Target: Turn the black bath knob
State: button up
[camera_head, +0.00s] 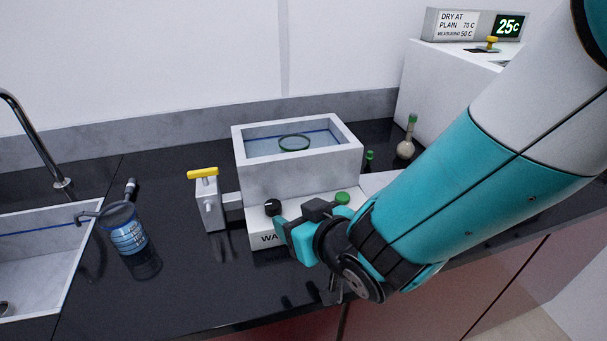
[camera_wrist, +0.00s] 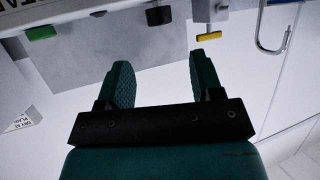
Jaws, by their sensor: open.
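The black knob (camera_head: 272,207) sits on the front housing of the white water bath (camera_head: 262,178), left of a green knob (camera_head: 342,198). My gripper (camera_head: 298,232) is in front of the bath's front panel and partly covers its lettering. In the wrist view my gripper (camera_wrist: 160,66) is open and empty, its two green fingers spread apart. The black knob (camera_wrist: 158,15) shows beyond the fingertips, roughly in line with the gap between them and apart from them. The green knob (camera_wrist: 41,33) is at the upper left there.
A valve with a yellow handle (camera_head: 203,173) stands left of the bath and shows in the wrist view (camera_wrist: 209,37). A blue-labelled bottle (camera_head: 128,234) stands near the sink (camera_head: 45,262). A round flask (camera_head: 406,146) stands behind right.

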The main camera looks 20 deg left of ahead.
aim_at(274, 205)
jog(key=p+x, duration=0.2)
jog(key=x, duration=0.7)
jog(key=shift+w+a+f, duration=0.2)
jog(key=shift+w, duration=0.1)
